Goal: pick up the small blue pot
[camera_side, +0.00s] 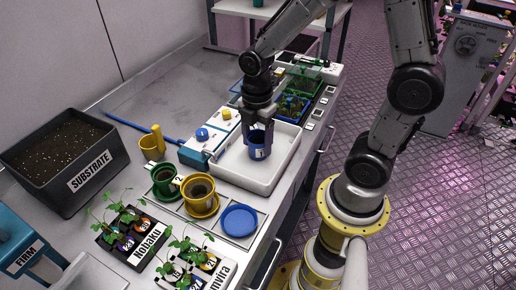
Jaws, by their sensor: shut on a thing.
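The small blue pot (257,152) is in the white tray (232,184) at the middle of the bench. My gripper (259,135) reaches down over the tray from above, with its fingers on either side of the pot. It is shut on the pot, which looks upright. I cannot tell whether the pot's base touches the tray floor. The far side of the pot is hidden.
A blue saucer (239,221), a yellow pot (200,194) and a green pot (164,181) stand in front of the tray. A dark substrate bin (112,161) is at left. Seedling trays with labels are at the front. A blue crate (293,106) stands behind.

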